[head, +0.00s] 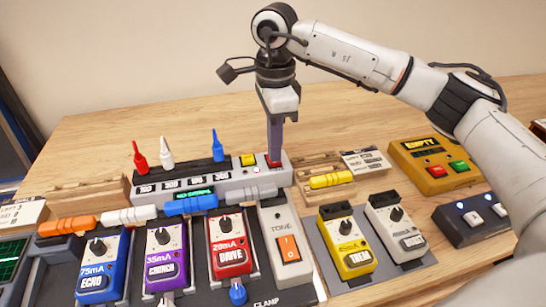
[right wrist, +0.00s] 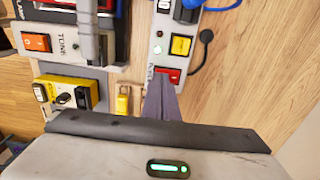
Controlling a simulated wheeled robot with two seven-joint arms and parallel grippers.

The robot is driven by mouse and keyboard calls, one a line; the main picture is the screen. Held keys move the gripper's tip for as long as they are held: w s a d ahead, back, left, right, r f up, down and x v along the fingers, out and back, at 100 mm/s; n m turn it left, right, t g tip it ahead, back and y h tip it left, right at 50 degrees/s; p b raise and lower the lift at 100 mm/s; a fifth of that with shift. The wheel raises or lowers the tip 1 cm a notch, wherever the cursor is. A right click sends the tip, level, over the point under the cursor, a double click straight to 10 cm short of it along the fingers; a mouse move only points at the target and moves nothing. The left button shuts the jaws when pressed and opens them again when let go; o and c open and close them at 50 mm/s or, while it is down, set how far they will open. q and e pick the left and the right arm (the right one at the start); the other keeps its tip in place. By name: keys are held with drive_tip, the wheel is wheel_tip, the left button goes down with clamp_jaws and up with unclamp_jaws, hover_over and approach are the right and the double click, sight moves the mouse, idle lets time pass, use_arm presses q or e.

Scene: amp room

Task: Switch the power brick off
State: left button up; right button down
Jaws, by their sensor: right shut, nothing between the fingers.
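The power brick (head: 228,182) is a long grey box at the back of the pedals, with small dark number displays along its front. A yellow button (head: 249,160) and a red switch (head: 273,163) sit at its right end. My right gripper (head: 275,158) points straight down at the red switch, its fingers shut and empty. The fingers partly hide the switch in the head view. In the right wrist view the red switch (right wrist: 170,76) shows beside the fingertips (right wrist: 160,82); I cannot tell whether they touch it. My left gripper is not in view.
Red, white and blue plugs (head: 166,153) stand upright on the brick. Blue, purple and red pedals (head: 164,258) and a tone unit (head: 285,240) stand in front. Yellow and grey pedals (head: 346,250) and an "EMPTY" box (head: 432,165) are at right. Bare wood lies behind.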

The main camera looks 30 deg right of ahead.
drive_tip(key=shift+f, duration=0.55)
drive_tip(key=shift+r, duration=0.1)
wheel_tip(320, 180, up, 7)
drive_tip(key=p, duration=0.5)
idle(0.4)
idle(0.4)
